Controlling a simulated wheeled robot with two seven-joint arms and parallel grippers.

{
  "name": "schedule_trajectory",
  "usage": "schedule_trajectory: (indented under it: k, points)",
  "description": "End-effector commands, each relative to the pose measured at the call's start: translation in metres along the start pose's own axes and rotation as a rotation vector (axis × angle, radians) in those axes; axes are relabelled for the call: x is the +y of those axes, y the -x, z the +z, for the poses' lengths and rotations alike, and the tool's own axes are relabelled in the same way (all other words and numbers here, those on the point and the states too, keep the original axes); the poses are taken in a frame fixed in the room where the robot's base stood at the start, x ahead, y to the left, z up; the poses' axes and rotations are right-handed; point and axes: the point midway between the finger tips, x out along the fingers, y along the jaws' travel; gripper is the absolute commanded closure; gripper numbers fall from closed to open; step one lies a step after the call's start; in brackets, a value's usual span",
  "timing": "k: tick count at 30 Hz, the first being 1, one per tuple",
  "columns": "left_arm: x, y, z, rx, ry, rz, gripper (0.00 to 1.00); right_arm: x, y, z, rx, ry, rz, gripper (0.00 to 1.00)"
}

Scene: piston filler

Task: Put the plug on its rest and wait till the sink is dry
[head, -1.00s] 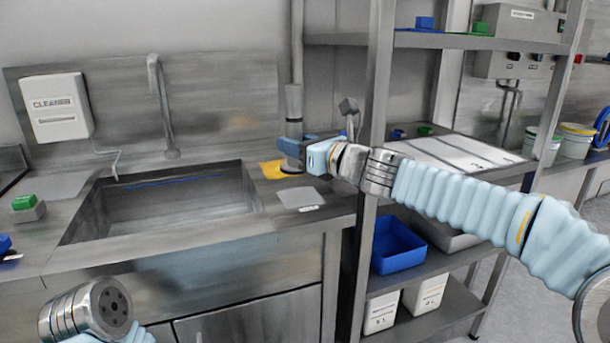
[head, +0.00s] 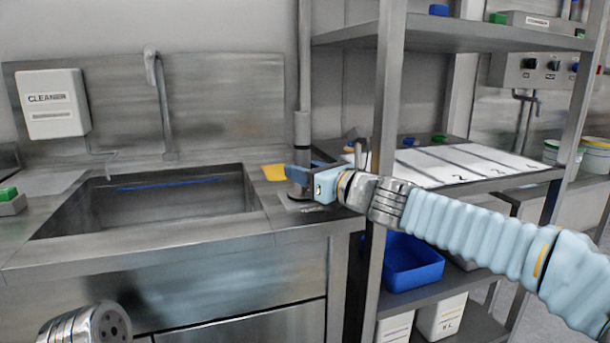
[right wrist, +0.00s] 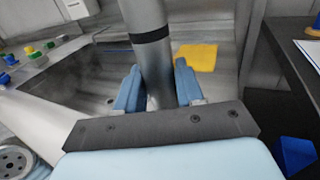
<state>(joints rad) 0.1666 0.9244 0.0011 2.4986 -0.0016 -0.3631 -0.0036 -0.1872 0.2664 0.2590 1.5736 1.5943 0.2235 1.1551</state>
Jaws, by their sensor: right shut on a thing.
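The plug appears to be the tall steel tube (head: 302,130) with a dark band, upright at the right of the sink; it also shows in the right wrist view (right wrist: 149,45). My right gripper (head: 298,178) is shut on its lower part, one blue finger on each side (right wrist: 157,88). A flat grey plate (head: 312,207), perhaps the rest, lies on the counter by the tube's foot. The gripper hides the foot, so I cannot tell whether it touches the plate. The sink (head: 150,208) shows a blue line on its back wall. I cannot tell whether its floor is wet. My left gripper is out of view.
A yellow cloth (head: 274,172) lies behind the tube. A faucet (head: 163,105) and a cleaner box (head: 54,103) are at the back. A shelf post (head: 385,110) stands close to my right arm. A green-topped block (head: 10,200) sits left of the sink.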

Motion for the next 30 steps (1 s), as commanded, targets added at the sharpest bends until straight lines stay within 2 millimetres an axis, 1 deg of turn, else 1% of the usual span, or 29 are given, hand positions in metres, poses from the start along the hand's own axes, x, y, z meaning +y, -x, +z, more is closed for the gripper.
schedule_trajectory:
  k: [4, 5, 9, 10, 17, 20, 21, 23, 26, 30]
  points:
    - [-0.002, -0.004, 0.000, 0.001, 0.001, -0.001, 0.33, 0.000, 0.000, -0.004, -0.002, 0.000, 0.000, 1.00]
    - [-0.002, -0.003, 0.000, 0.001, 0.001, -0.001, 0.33, 0.000, 0.000, -0.004, 0.000, 0.000, 0.000, 0.60]
    - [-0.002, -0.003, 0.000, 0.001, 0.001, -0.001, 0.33, 0.000, 0.000, -0.003, 0.001, -0.001, 0.000, 0.39]
    - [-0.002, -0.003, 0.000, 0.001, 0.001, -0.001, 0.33, 0.000, 0.000, -0.003, 0.001, -0.001, 0.000, 0.37]
    - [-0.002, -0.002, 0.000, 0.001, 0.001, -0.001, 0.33, 0.000, 0.000, -0.003, 0.000, -0.001, 0.000, 0.37]
    - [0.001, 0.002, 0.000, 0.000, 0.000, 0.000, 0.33, 0.000, 0.000, 0.002, 0.000, 0.000, 0.000, 0.37]
    - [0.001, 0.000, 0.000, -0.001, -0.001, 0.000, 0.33, -0.001, 0.003, 0.001, 0.000, 0.000, -0.001, 0.37]
    - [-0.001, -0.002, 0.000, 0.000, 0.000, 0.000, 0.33, -0.001, 0.013, 0.000, 0.000, 0.000, -0.001, 0.37]
    - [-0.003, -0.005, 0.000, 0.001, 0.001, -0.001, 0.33, -0.001, 0.034, -0.001, 0.000, 0.001, -0.003, 0.37]
    - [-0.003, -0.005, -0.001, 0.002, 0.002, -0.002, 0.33, -0.001, 0.068, 0.001, -0.001, 0.001, -0.003, 0.37]
